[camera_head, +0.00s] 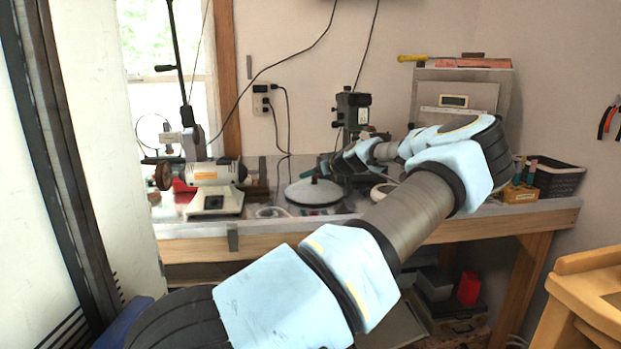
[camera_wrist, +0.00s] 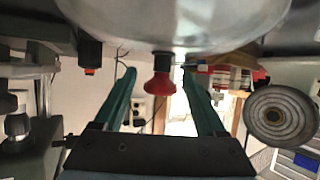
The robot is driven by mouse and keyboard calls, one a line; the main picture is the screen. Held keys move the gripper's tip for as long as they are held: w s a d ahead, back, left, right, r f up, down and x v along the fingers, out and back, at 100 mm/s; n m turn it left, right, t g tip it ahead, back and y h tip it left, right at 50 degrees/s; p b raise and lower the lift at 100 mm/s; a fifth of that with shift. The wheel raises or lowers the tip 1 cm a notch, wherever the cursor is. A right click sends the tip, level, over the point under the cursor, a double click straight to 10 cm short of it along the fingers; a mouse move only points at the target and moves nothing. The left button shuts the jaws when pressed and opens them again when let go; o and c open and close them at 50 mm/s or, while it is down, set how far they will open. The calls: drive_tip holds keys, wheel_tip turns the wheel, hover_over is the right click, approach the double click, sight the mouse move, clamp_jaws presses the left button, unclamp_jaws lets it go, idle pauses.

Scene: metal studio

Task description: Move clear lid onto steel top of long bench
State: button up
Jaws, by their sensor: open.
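The clear lid (camera_head: 314,193) is a pale, shallow dome with a small knob on top. It rests low over the bench in the head view. In the wrist view the lid (camera_wrist: 175,22) fills the top edge, and its red knob (camera_wrist: 160,84) shows between the two green fingers. My gripper (camera_wrist: 159,73) is open, with the fingers spread apart on either side of the knob and not visibly touching it. The long bench (camera_head: 480,222) has a grey metal-looking top on a wooden frame. My arm hides part of it.
A white machine (camera_head: 214,178) stands left of the lid. A dark microscope-like device (camera_head: 352,112) stands behind my gripper. A black basket (camera_head: 556,178) and small wooden block (camera_head: 520,193) are at the right end. A wooden piece of furniture (camera_head: 585,290) stands at front right.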

drive_tip(key=b+v, duration=0.2)
drive_tip(key=v, duration=0.7)
drive_tip(key=shift+s+d+r, duration=0.1)
drive_tip(key=shift+s, duration=0.1)
drive_tip(key=shift+s, duration=0.1)
